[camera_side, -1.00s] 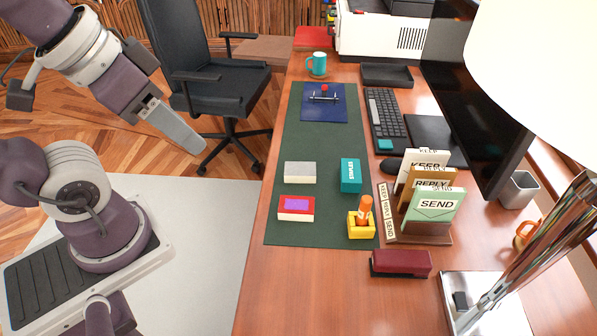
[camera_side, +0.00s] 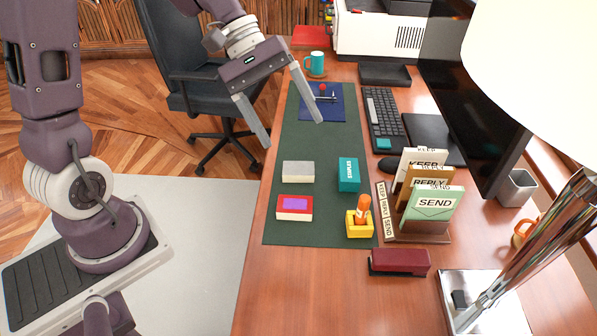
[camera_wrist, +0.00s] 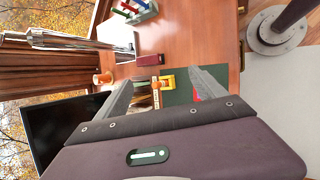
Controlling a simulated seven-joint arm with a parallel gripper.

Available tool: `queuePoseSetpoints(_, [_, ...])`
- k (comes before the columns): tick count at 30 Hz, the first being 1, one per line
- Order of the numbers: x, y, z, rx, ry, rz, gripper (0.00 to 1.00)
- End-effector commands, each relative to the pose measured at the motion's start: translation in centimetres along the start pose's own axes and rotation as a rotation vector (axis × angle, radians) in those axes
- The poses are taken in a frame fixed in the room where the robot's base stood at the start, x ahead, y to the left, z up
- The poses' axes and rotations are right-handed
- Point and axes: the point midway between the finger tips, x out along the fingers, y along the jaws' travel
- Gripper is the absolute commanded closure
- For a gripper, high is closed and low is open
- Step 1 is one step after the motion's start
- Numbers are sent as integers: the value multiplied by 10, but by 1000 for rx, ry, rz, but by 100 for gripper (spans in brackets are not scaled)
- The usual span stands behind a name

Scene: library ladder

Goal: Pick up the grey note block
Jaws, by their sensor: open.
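The grey note block (camera_side: 298,171) lies flat on the green desk mat (camera_side: 290,222), with a grey top and cream sides. It sits just behind a red block with a purple top. My gripper (camera_side: 295,133) is open and empty, its two long fingers spread apart and pointing down, above and behind the grey block in the side view. In the wrist view, the gripper (camera_wrist: 160,82) shows both fingers apart over the desk. I cannot make out the grey block in the wrist view.
Near the block are the red and purple block (camera_side: 295,207), a teal staples box (camera_side: 348,174) and a yellow holder (camera_side: 359,227) with an orange stick. A letter sorter (camera_side: 420,236) and a dark red stapler (camera_side: 399,262) stand right. A blue mat (camera_side: 318,112) lies behind.

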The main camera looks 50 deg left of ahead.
Motion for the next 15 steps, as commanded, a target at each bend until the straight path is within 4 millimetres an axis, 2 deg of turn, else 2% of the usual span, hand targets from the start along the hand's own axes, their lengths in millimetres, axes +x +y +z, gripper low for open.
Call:
queuePoseSetpoints(1, [13, -2, -37, -154, -62, 75, 20])
queuePoseSetpoints(2, [20, -4, -60, -245, -91, 129, 20])
queuePoseSetpoints(3, [29, -8, -91, -366, -126, 202, 20])
queuePoseSetpoints(5, [45, -23, -137, -551, -172, 315, 20])
queuePoseSetpoints(6, [57, -38, -167, -673, -195, 390, 20])
queuePoseSetpoints(9, [86, -83, -229, -944, -232, 558, 20])
queuePoseSetpoints(12, [112, -125, -266, -1141, -244, 677, 20])
queuePoseSetpoints(15, [128, -150, -282, -1248, -244, 742, 20])
